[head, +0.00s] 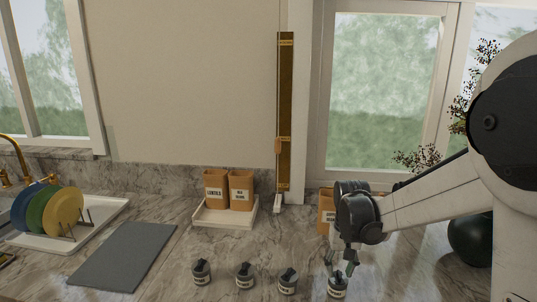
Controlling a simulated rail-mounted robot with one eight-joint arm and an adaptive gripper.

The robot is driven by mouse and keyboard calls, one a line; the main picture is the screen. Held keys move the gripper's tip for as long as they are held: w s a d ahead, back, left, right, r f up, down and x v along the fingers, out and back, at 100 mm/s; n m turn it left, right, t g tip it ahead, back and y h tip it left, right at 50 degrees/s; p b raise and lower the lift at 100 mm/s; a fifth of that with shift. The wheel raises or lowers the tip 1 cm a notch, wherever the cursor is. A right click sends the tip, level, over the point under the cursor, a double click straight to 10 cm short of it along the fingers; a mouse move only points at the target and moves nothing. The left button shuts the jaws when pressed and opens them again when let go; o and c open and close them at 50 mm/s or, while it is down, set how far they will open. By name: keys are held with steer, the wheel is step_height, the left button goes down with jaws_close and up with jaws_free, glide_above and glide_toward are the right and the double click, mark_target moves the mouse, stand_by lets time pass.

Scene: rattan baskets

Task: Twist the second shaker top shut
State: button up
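Several small grey shakers with dark tops and pale labels stand in a row at the front of the counter. From the left they are the first shaker (201,273), the second shaker (245,276), the third shaker (288,282) and the rightmost shaker (337,287). My gripper (339,269) points down at the rightmost shaker, with its fingers spread apart around or just above that top. Contact between fingers and top is too small to tell. The gripper is well to the right of the second shaker from the left. How far each top is turned is not clear.
A white tray (225,219) with orange labelled canisters (241,192) stands at the back. Another orange canister (326,212) is partly behind my arm. A grey mat (123,256) and a plate rack (101,217) lie left. A dark round pot (470,240) stands right.

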jaws_close()
stand_by(0.3)
steer(key=m+b, duration=0.1)
steer(key=m, duration=0.3)
steer(key=shift+f, duration=0.1)
steer(key=shift+m, duration=0.7)
steer(key=shift+b, duration=0.3)
steer(key=shift+m, duration=0.6)
steer(key=shift+m, duration=0.5)
